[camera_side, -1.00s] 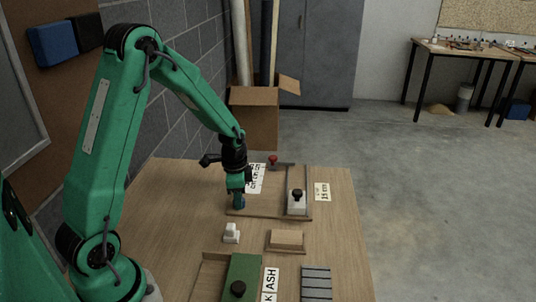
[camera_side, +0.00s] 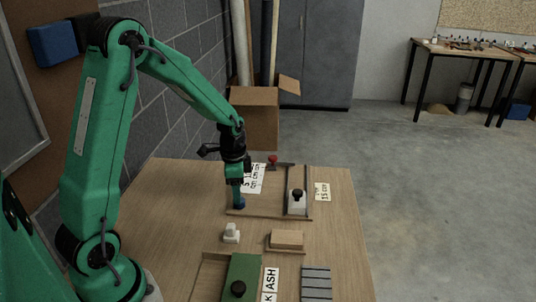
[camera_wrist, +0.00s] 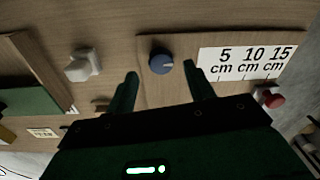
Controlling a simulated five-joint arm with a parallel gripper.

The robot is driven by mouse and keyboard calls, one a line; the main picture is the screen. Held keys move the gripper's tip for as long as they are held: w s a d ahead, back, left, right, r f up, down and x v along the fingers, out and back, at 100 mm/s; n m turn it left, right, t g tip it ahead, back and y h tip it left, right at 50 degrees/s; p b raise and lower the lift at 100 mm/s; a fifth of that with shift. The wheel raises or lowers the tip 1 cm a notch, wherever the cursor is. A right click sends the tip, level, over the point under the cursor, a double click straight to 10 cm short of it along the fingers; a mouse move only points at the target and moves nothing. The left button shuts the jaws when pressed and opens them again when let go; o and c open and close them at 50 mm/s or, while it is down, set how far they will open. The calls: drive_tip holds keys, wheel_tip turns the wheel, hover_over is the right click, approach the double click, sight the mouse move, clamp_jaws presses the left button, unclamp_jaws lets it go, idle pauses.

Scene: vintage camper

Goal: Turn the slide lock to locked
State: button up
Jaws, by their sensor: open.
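A round blue knob (camera_wrist: 161,63) with a pale pointer mark sits on a wooden board (camera_wrist: 200,35). The pointer faces right in the wrist view, toward the 5, 10, 15 cm label (camera_wrist: 250,60). My gripper (camera_wrist: 160,73) is open, its two green fingers apart on either side of the knob in that view, with nothing held. In the side view my gripper (camera_side: 238,196) points down over the near-left corner of the board, and the fingers largely hide the knob. A slider block (camera_side: 297,208) with a black knob stands between two rails (camera_side: 308,190). No locked or unlocked marking is readable.
A red knob (camera_side: 272,160) is at the board's far edge. A white knob piece (camera_side: 232,234), a wooden block (camera_side: 286,239) and a green sliding panel (camera_side: 242,270) lie nearer on the table (camera_side: 340,240). A cardboard box (camera_side: 252,118) stands behind.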

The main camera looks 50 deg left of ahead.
drive_tip(key=shift+s+r, duration=0.1)
drive_tip(key=shift+r, duration=2.1)
drive_tip(key=shift+d, duration=0.1)
drive_tip(key=s+d+r+n+t, duration=0.5)
drive_tip(key=s+d+r+n, duration=0.2)
drive_tip(key=s+d+r, duration=0.4)
drive_tip(key=shift+s+r, duration=2)
drive_tip(key=shift+s, duration=0.45)
drive_tip(key=shift+w+r, duration=0.1)
drive_tip(key=shift+w, duration=0.05)
drive_tip(key=shift+c, duration=0.3)
